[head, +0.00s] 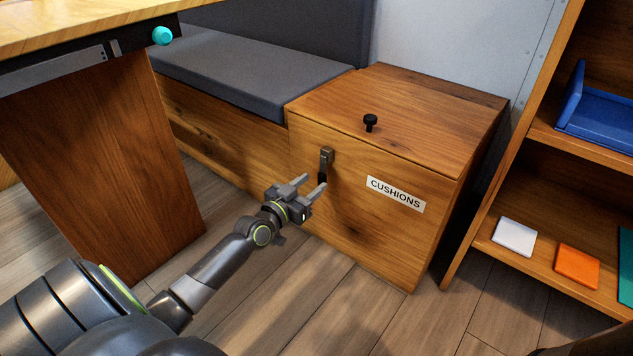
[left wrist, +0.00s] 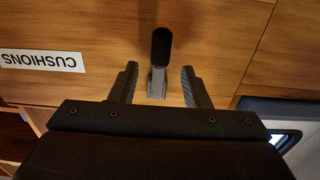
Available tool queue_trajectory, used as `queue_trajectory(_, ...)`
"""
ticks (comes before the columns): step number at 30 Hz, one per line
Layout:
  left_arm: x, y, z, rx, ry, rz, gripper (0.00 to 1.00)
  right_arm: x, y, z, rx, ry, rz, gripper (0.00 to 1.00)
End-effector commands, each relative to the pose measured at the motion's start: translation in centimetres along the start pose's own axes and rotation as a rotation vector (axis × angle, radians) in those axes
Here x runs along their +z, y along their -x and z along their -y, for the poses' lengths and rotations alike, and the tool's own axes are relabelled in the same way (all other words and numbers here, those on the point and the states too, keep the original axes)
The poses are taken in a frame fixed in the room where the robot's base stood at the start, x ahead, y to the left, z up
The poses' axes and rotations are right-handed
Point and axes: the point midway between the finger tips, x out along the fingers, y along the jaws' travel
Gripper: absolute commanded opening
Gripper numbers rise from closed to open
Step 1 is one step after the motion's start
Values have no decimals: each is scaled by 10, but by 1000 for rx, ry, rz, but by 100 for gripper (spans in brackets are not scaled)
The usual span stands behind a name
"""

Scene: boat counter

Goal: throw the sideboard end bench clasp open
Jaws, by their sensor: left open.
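The clasp (head: 326,161) is a small grey metal latch with a black lever end, on the upper front of a wooden bench box (head: 370,220) labelled CUSHIONS. It also shows in the left wrist view, with its grey body (left wrist: 157,82) and black grip (left wrist: 162,46). My left gripper (head: 307,185) is open in front of the box, just below the clasp. In the left wrist view its two fingers (left wrist: 158,85) stand on either side of the grey part, with space at both sides. Whether they touch the box face cannot be told. My right gripper is not in view.
A grey cushioned bench (head: 250,70) adjoins at the left. A wooden shelf (head: 575,145) with a blue tray (head: 600,115) stands at the right. A table with a teal knob (head: 162,36) is at the upper left.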

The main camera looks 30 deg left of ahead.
Motion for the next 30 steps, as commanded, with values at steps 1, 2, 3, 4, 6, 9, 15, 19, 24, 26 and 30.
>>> queue_trajectory(1,1,-8,0,0,1,-1,43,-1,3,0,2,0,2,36)
queue_trajectory(2,1,-12,0,0,1,-2,43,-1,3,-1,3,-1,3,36)
queue_trajectory(3,2,-16,0,-1,1,-1,43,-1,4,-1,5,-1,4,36)
queue_trajectory(4,1,-19,0,-1,1,-1,43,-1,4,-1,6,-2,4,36)
queue_trajectory(6,1,-24,0,0,0,-1,43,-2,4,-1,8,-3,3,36)
queue_trajectory(9,0,-28,0,0,-1,0,43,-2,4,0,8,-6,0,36)
queue_trajectory(15,0,-29,0,0,-1,0,43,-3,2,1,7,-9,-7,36)
queue_trajectory(19,0,-29,0,0,-1,0,39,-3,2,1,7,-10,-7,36)
queue_trajectory(24,0,-29,0,0,-1,0,17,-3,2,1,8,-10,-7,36)
queue_trajectory(26,0,-29,0,0,-1,0,9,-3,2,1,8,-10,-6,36)
queue_trajectory(30,0,-29,0,0,-1,0,0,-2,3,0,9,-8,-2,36)
